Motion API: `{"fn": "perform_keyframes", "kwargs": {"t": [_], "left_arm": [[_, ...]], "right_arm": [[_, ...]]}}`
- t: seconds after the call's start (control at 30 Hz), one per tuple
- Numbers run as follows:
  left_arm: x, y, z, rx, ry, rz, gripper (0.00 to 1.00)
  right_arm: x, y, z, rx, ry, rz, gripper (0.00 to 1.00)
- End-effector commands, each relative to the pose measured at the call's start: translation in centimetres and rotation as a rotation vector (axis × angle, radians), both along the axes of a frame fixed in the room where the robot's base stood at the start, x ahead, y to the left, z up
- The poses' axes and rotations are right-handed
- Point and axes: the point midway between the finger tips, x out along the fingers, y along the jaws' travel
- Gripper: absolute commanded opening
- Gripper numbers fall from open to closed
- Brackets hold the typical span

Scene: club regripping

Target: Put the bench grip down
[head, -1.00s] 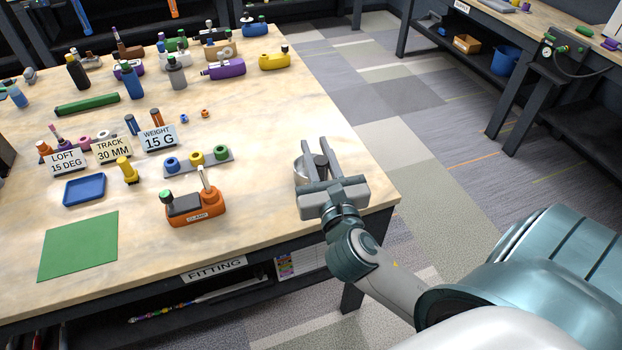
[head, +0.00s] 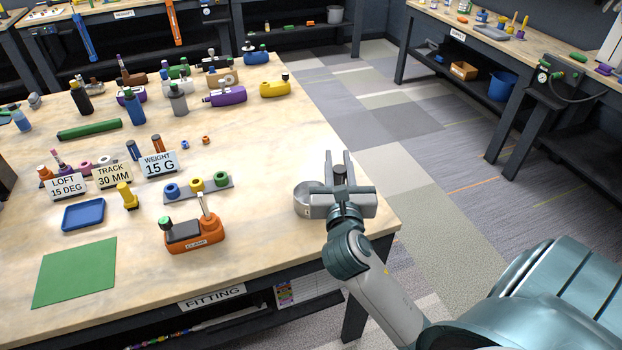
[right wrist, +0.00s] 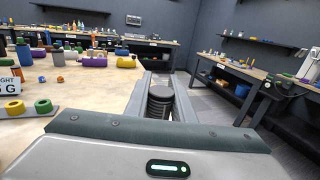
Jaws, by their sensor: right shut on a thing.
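My right gripper (head: 338,160) is shut on a dark, ribbed, upright cylinder (head: 340,175), which I take to be the bench grip. It also shows between the fingers in the right wrist view (right wrist: 160,100). The gripper is near the right edge of the pale worktop (head: 265,150), and its palm hides the lower part of the cylinder. I cannot tell how high it is held. A round metal cup (head: 302,193) stands just left of the gripper, partly hidden by it. My left gripper is in neither view.
An orange clamp block (head: 193,236), a rack with coloured rings (head: 198,190), a blue tray (head: 84,214) and a green mat (head: 75,272) lie to the left. Several bottles and club heads stand at the back. Bare worktop lies between the rack and the cup.

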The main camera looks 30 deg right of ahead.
Motion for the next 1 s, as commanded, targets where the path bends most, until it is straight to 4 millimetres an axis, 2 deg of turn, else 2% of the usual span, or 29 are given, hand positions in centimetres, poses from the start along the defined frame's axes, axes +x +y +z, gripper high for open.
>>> {"fn": "perform_keyframes", "kwargs": {"t": [0.3,0.5,1.0], "left_arm": [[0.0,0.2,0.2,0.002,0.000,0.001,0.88],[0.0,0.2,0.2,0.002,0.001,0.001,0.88],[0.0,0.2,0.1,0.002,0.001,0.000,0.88]], "right_arm": [[6.1,0.8,-3.6,0.001,0.002,0.000,0.06],[8.5,1.1,-5.1,0.001,0.001,0.000,0.06],[9.0,1.1,-5.8,0.000,0.001,0.000,0.06]]}}
